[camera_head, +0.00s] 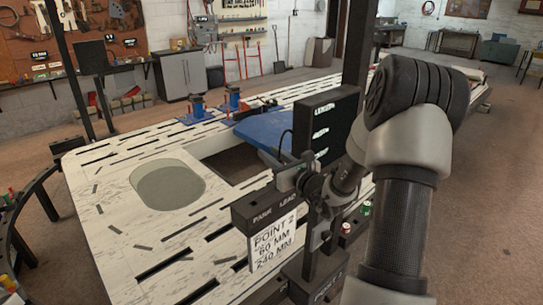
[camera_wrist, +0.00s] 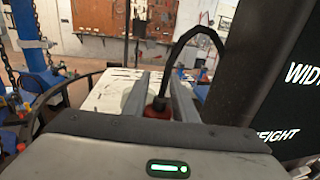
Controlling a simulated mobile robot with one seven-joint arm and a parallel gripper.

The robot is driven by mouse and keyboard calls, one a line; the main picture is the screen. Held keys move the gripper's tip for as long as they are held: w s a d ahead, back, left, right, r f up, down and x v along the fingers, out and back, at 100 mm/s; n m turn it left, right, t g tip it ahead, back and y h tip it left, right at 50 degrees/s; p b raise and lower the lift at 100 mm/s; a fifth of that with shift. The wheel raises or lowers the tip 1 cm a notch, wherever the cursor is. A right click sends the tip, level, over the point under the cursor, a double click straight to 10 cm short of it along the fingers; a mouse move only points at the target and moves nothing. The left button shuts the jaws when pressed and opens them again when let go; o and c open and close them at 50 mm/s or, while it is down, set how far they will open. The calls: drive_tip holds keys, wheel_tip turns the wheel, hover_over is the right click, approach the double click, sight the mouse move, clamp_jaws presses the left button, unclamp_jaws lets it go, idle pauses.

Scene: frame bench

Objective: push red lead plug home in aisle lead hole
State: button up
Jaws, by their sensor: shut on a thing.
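My gripper (camera_wrist: 156,98) is shut on the red lead plug (camera_wrist: 157,112), which sits between its two fingers in the wrist view. A black lead rises from the plug and arches to the right. In the head view my gripper (camera_head: 287,182) is beside the black bar marked PARK and LEAD (camera_head: 243,212). The plug's tip is hidden, and I cannot tell whether it touches a hole. I cannot make out the aisle lead hole in either view.
A black display box (camera_head: 327,127) with white lettering stands close behind my gripper. A white POINT 2 sign (camera_head: 274,243) hangs below the bar. Small red and green pieces are on the black stand at right. The slotted white bench (camera_head: 110,200) is mostly clear at left.

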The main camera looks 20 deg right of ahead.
drive_tip(key=shift+f+b, duration=1.85)
drive_tip(key=shift+f, duration=0.25)
drive_tip(key=o, duration=1.1)
drive_tip(key=s+d, duration=0.1)
drive_tip(key=s, duration=0.4)
drive_tip(key=s+d, duration=0.1)
drive_tip(key=s, duration=0.5)
drive_tip(key=s+d+b, duration=0.1)
drive_tip(key=s, duration=0.5)
drive_tip(key=shift+d, duration=0.25)
